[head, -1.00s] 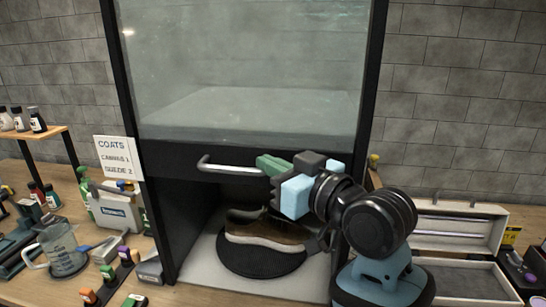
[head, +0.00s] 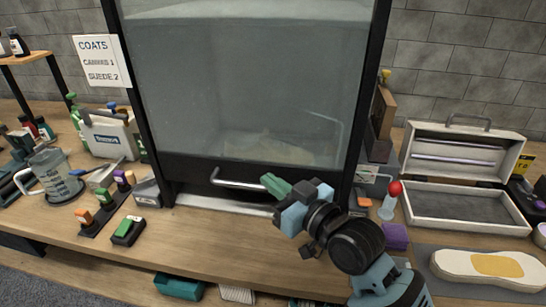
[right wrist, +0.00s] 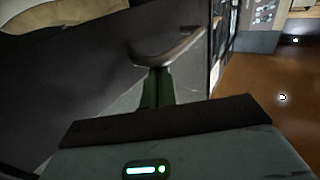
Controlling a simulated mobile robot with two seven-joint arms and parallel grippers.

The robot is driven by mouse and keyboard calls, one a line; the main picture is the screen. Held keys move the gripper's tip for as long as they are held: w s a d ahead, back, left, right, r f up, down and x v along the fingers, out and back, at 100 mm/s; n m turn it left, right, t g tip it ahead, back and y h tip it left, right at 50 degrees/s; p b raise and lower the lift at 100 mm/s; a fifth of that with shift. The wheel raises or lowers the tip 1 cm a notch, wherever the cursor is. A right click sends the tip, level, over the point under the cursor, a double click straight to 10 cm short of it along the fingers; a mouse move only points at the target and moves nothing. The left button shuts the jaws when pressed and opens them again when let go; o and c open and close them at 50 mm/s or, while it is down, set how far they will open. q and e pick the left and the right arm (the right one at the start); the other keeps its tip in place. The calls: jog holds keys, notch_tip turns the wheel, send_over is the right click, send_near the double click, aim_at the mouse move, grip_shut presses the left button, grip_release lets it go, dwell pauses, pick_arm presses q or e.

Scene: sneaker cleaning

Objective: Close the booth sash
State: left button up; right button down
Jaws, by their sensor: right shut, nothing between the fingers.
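The booth sash (head: 240,90) is a glass pane in a black frame, lowered to near the booth floor (head: 225,204). A narrow strip of the pale floor shows below its bottom rail. The silver bar handle (head: 235,184) is on that rail and also shows in the right wrist view (right wrist: 178,45). My right gripper (head: 268,181) is shut and empty, its green fingers at the handle's right end. In the right wrist view the fingers (right wrist: 157,88) are just below the bar; I cannot tell whether they touch. A blurred pale shape shows through the glass. My left gripper is not in view.
A jug (head: 55,172), small colored bottles and a coats sign (head: 103,62) are left of the booth. An open case (head: 465,205), a red-topped item (head: 390,200) and a pale sole-shaped piece (head: 488,266) are on the right.

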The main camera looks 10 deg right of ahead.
jog(key=shift+f+b, duration=0.6)
jog(key=shift+f, duration=1.75)
